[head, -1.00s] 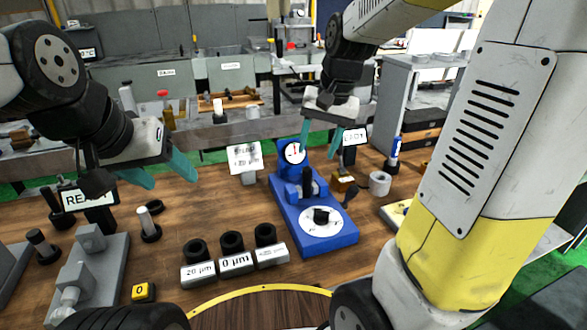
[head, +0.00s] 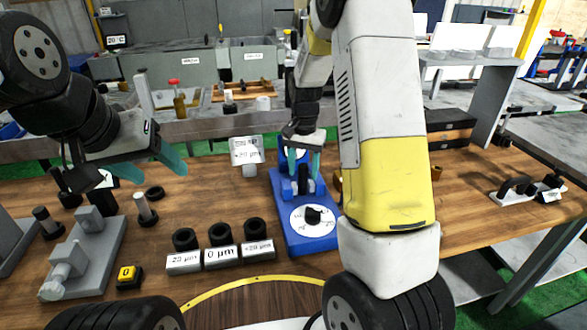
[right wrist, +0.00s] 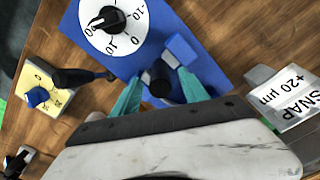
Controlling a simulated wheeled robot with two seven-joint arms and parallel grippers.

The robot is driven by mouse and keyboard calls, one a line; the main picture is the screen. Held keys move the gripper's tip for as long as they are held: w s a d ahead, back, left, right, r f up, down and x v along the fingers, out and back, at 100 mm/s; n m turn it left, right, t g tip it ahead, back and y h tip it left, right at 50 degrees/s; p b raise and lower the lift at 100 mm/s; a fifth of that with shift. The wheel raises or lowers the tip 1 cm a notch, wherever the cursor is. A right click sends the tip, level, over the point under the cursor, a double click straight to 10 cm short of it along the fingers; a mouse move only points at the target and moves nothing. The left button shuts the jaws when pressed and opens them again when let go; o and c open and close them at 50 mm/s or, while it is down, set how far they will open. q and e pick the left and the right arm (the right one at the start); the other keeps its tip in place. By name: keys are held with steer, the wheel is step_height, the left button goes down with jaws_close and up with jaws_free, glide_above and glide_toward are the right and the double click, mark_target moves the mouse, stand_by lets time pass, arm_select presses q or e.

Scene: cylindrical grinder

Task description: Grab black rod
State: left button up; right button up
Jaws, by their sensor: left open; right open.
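A short upright black rod (head: 303,181) stands on the blue gauge base (head: 312,240). It also shows in the right wrist view (right wrist: 160,84), end-on between the teal fingers. My right gripper (head: 304,165) points down over the blue base with its fingers open, one on each side of the rod. I cannot tell whether either finger touches it. A second black, rod-like handle (right wrist: 82,78) lies beside the blue base in the right wrist view. My left gripper (head: 146,172) is open and empty over the left of the table.
A white dial (head: 313,220) with a black knob is on the blue base. Black rings on labelled blocks (head: 221,255) stand to its left. A sign (head: 246,152) stands behind. My right arm hides the table to the right.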

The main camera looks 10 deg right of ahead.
steer(key=shift+f, duration=0.9)
steer(key=shift+c, duration=0.4)
jaws_close()
